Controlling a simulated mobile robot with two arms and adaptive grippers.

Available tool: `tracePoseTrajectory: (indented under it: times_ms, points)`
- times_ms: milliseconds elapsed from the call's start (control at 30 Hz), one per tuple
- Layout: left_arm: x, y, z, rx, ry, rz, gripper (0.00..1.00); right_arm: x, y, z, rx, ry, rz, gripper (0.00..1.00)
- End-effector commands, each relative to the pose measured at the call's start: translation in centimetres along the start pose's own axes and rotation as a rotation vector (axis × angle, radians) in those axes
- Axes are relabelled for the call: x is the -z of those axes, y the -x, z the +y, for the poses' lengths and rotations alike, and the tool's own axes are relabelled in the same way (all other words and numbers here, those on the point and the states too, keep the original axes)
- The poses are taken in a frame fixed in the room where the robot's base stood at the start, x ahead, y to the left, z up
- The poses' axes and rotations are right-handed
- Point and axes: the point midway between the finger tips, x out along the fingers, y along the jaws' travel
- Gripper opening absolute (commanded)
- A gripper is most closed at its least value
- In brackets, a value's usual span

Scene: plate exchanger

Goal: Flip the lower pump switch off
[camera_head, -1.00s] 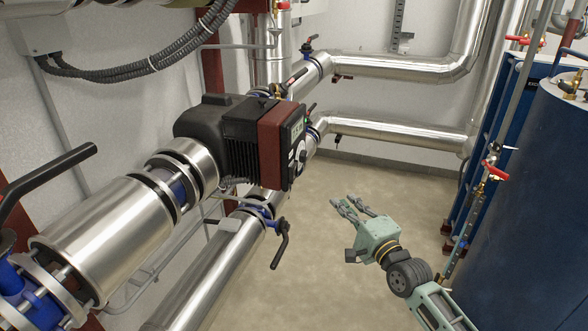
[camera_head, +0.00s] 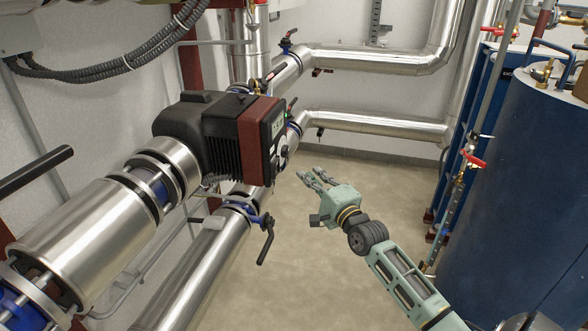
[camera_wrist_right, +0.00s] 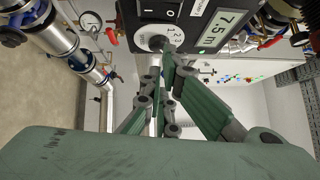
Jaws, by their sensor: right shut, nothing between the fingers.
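The pump (camera_head: 235,135) has a dark ribbed body and a red and black front block. It sits on the upper silver pipe in the head view. In the right wrist view its panel shows a black rocker switch (camera_wrist_right: 160,12) marked with a line and a circle, a 1-2-3 dial (camera_wrist_right: 155,38) below it, and a 7.5 m display (camera_wrist_right: 225,28). My right gripper (camera_head: 308,178) is shut and empty, just right of and below the panel in the head view. Its fingers (camera_wrist_right: 163,72) point toward the dial area; contact cannot be told. My left gripper is not in view.
Silver pipes (camera_head: 380,126) run along the back wall. A blue pipe valve with a black lever (camera_head: 266,240) hangs below the pump. A large blue tank (camera_head: 520,190) stands at right. The floor between is clear.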

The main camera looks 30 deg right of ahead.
Motion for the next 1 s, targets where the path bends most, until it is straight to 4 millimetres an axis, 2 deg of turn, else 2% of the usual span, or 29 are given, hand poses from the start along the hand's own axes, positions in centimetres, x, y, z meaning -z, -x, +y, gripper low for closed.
tracePoseTrajectory:
  times_ms: [133, 333, 833, 1000]
  points:
    - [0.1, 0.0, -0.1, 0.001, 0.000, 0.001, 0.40, 0.0, -2.6, -0.2, 0.002, 0.001, 0.000, 0.00]
    - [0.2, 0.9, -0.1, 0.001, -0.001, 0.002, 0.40, -2.1, -4.5, -0.2, 0.001, -0.002, 0.000, 0.00]
    - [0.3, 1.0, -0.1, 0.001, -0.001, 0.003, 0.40, -2.8, -5.2, 0.0, 0.000, 0.001, 0.000, 0.00]
    - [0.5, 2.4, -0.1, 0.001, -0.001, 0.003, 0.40, -3.1, -5.5, -0.7, -0.020, 0.020, 0.001, 0.00]
